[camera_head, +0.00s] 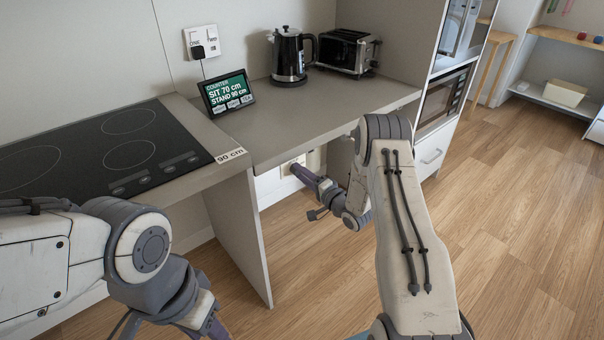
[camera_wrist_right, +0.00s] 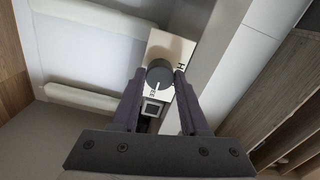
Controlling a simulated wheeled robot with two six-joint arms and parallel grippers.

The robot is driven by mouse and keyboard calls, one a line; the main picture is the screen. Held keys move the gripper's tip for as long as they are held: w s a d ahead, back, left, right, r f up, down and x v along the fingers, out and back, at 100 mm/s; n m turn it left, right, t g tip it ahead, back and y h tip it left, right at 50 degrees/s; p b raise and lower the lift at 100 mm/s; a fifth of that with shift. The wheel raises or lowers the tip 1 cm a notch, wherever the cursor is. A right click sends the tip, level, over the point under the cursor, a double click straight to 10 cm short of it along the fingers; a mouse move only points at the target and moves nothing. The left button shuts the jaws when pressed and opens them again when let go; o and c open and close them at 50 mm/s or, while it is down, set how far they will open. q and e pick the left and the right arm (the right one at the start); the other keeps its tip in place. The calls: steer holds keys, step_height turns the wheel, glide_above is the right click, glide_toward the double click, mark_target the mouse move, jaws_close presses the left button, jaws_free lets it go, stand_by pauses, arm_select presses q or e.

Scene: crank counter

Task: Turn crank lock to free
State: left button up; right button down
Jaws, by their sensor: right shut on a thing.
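The crank lock is a round dark knob (camera_wrist_right: 159,73) on a pale plate (camera_wrist_right: 172,48) with partly readable lettering, in the right wrist view. A pale mark on the knob is near its lower edge, towards small letters. My right gripper (camera_wrist_right: 162,85) has its two purple fingers on either side of the knob, shut on it. In the head view the right gripper (camera_head: 297,168) reaches under the counter to the pale plate (camera_head: 290,166); the knob is hidden there. My left gripper (camera_head: 214,326) shows only partly at the bottom edge, its fingertips cut off.
The counter (camera_head: 330,105) carries a display (camera_head: 227,93) reading "SIT 70 cm, STAND 90 cm", a kettle (camera_head: 290,55) and a toaster (camera_head: 346,52). A cooktop (camera_head: 90,150) is at the left. A support panel (camera_head: 240,225) stands left of my right gripper. Wooden floor (camera_head: 520,220) is clear at the right.

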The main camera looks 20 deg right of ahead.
stand_by(0.5)
steer(key=shift+c, duration=2.1)
jaws_free()
steer(key=v, duration=1)
steer(key=shift+s, duration=0.25)
steer(key=shift+d, duration=0.1)
